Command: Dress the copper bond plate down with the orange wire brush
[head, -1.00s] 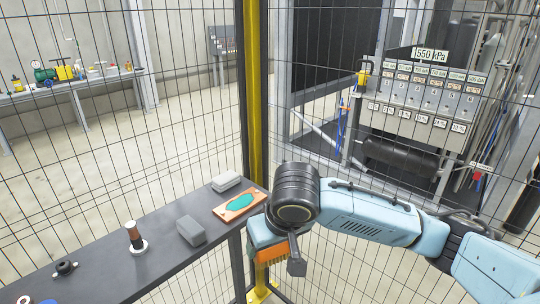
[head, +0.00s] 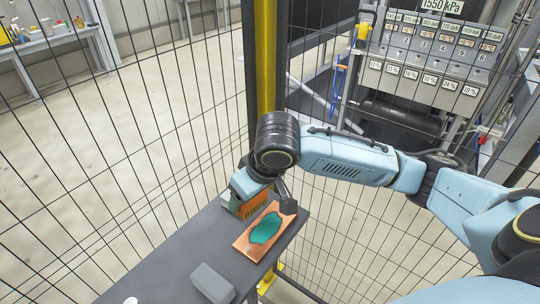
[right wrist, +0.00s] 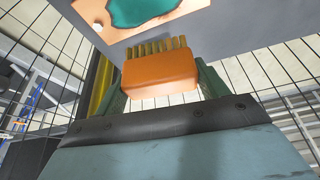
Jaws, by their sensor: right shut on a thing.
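The copper bond plate (head: 247,243) lies on the dark bench, with a teal patch (head: 266,229) over its middle. It also shows at the top of the right wrist view (right wrist: 175,11). My right gripper (head: 246,196) is shut on the orange wire brush (head: 253,205), beside the far left edge of the plate. In the right wrist view the brush (right wrist: 160,76) sits between the fingers, its yellow bristles pointing toward the bench and plate. Whether the bristles touch anything cannot be told. My left gripper is not in view.
A grey block (head: 212,284) sits on the bench (head: 180,264), nearer than the plate. A wire mesh fence with a yellow post (head: 265,60) stands close behind the bench. Labelled equipment (head: 430,50) is beyond the fence.

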